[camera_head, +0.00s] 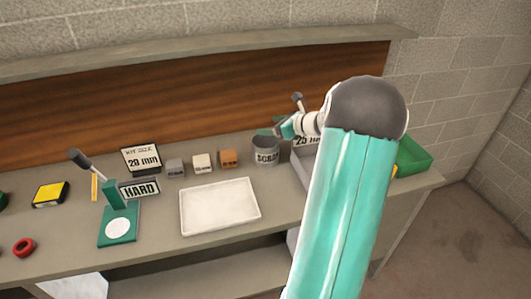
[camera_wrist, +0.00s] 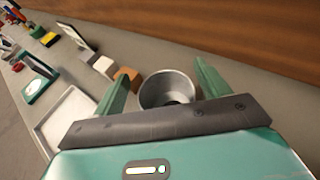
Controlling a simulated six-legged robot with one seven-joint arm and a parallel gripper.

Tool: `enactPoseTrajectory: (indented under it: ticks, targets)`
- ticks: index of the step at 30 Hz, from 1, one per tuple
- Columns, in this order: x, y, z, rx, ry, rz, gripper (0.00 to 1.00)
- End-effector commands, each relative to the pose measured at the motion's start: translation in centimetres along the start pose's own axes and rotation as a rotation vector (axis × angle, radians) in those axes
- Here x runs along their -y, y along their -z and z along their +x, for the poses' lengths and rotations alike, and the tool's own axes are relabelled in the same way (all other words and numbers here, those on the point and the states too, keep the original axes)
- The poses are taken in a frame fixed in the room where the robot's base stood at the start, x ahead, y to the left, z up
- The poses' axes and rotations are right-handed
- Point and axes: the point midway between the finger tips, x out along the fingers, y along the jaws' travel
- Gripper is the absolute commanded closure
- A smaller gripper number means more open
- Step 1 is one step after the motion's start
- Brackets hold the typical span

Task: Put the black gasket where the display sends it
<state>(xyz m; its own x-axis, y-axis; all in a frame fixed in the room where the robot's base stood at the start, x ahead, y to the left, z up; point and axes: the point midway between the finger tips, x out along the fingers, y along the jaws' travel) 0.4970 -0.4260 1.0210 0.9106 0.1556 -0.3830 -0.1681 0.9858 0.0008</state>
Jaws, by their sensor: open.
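My gripper (camera_wrist: 162,88) is open over the grey can (camera_wrist: 166,90), its green fingers on either side of the can's mouth in the wrist view. The can, marked SCRAP (camera_head: 266,154), stands at the back of the bench. Nothing shows between the fingers. In the head view my gripper (camera_head: 280,126) is small, above and right of the can. A sign reading HARD (camera_head: 140,190) stands behind a green tester with a white disc (camera_head: 118,229) and a lever.
An empty white tray (camera_head: 220,206) lies in front. A red ring (camera_head: 24,247) lies at left. A green bin (camera_head: 414,155) and a partly hidden 25 mm bin stand at right.

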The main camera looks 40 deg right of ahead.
Motion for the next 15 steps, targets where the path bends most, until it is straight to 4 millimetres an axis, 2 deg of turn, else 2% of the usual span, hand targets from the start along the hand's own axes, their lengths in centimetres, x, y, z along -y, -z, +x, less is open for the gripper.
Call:
enactPoseTrajectory:
  ticks: [5, 8, 15]
  targets:
    - [0.1, 0.0, -0.6, -0.001, 0.002, 0.000, 0.25]
    - [0.1, 0.0, -1.8, 0.000, 0.004, 0.000, 0.25]
    - [0.1, 0.0, -6.8, 0.000, 0.005, 0.000, 0.25]
